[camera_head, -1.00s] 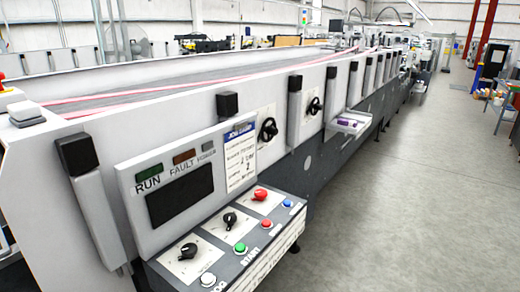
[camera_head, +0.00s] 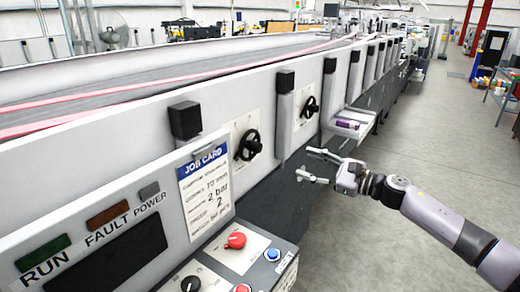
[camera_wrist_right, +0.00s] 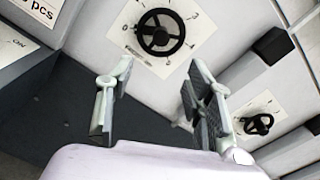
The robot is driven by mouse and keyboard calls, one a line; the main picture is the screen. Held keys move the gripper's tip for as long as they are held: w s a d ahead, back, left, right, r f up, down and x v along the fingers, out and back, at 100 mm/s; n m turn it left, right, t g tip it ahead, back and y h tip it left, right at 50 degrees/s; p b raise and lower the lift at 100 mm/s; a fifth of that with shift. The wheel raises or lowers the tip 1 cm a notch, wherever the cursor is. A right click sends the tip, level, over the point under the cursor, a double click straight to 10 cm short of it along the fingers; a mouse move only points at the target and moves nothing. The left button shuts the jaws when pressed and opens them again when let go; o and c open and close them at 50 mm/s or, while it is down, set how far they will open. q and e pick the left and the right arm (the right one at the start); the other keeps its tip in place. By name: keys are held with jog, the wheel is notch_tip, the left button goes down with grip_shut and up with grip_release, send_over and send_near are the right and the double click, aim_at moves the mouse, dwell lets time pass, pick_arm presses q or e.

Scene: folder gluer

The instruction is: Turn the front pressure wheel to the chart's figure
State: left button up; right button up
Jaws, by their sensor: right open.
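A black handwheel (camera_head: 248,145) on a white dial plate is on the machine's side wall, just right of the job card. A second black handwheel (camera_head: 309,107) on a similar plate is farther along. The job card (camera_head: 204,187) shows "2 bar" and a "2"; its smaller lines are hard to read. My right gripper (camera_head: 308,163) is open and empty, to the right of the nearer wheel and apart from the wall. In the right wrist view the nearer wheel (camera_wrist_right: 161,34) is beyond the open fingers, its plate numbered; the farther wheel (camera_wrist_right: 258,124) is at right. My left gripper is not in view.
The control panel (camera_head: 283,262) with a red knob (camera_head: 235,240) and coloured buttons juts out at the front. Dark upright blocks (camera_head: 285,80) stand along the wall beside the wheels. A small tray (camera_head: 350,122) sticks out farther along. The floor (camera_head: 430,150) on the right is clear.

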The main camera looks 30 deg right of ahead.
aim_at(261, 149)
jog(key=p+x, duration=0.2)
jog(key=x, duration=0.3)
jog(key=p+x, duration=0.2)
jog(key=x, duration=0.4)
jog(key=p+x, duration=0.2)
jog(key=x, duration=0.3)
jog(key=shift+w+d, duration=0.3)
jog(key=shift+w, duration=0.05)
jog(key=shift+w+a+f, duration=0.15)
jog(key=shift+w+a, duration=0.05)
jog(key=shift+w, duration=0.15)
jog(key=shift+c, duration=0.5)
grip_shut()
